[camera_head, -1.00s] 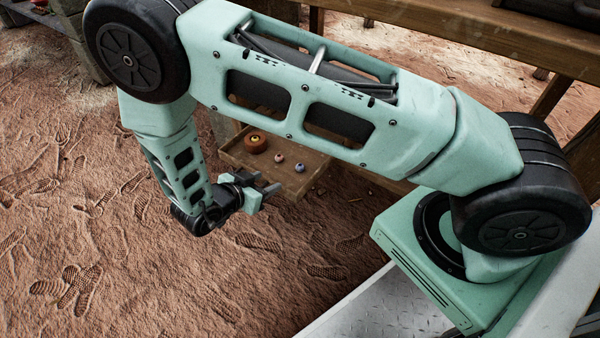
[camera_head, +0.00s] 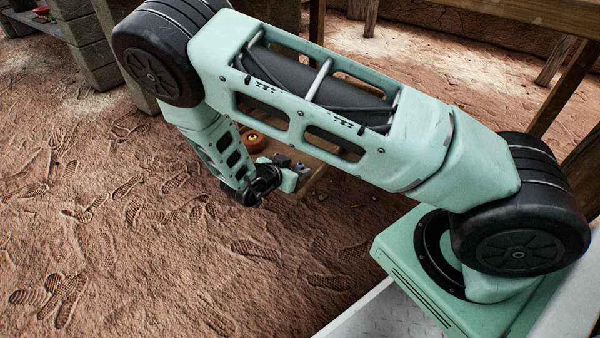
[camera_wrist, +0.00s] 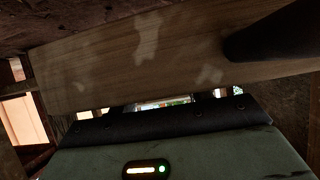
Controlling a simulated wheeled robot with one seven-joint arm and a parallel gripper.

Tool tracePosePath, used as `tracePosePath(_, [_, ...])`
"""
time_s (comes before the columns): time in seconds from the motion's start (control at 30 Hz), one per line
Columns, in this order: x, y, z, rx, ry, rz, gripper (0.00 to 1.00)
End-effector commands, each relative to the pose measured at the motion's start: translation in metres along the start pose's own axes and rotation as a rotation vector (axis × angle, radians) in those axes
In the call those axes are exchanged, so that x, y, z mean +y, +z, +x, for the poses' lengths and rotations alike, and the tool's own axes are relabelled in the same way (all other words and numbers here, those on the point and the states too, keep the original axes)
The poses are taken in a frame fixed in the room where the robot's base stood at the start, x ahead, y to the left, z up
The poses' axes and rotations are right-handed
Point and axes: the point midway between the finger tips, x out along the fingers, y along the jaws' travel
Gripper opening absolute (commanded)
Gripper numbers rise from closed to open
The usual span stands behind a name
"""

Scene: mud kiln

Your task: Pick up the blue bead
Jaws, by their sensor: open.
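My gripper (camera_head: 289,163) is open in the head view, low at the near left part of a shallow wooden tray (camera_head: 318,180). Its dark fingers reach over the tray and cover most of its middle. I cannot clearly make out the blue bead; the fingers hide it or blend with it. In the wrist view my green gripper body fills the bottom, and no bead can be told there.
An orange-brown ring-shaped object (camera_head: 253,140) lies in the tray's far left part, partly behind my arm. A wooden table leg (camera_head: 553,85) stands at the right. Footprinted ground (camera_head: 130,230) lies open at the left. A pale wooden board (camera_wrist: 140,55) spans the wrist view.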

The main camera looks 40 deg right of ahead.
Motion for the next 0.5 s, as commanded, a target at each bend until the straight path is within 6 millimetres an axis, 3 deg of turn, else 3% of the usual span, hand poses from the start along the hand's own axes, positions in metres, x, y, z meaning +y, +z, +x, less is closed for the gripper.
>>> tracePosePath(0.1, [-0.0001,0.0005,0.0087,0.001,0.0,0.0,0.49])
tracePosePath(0.33, [-0.0001,-0.0008,0.0085,0.0,-0.001,0.0,0.47])
tracePosePath(0.5, [-0.0001,-0.0006,0.0083,0.0,-0.001,0.0,0.03])
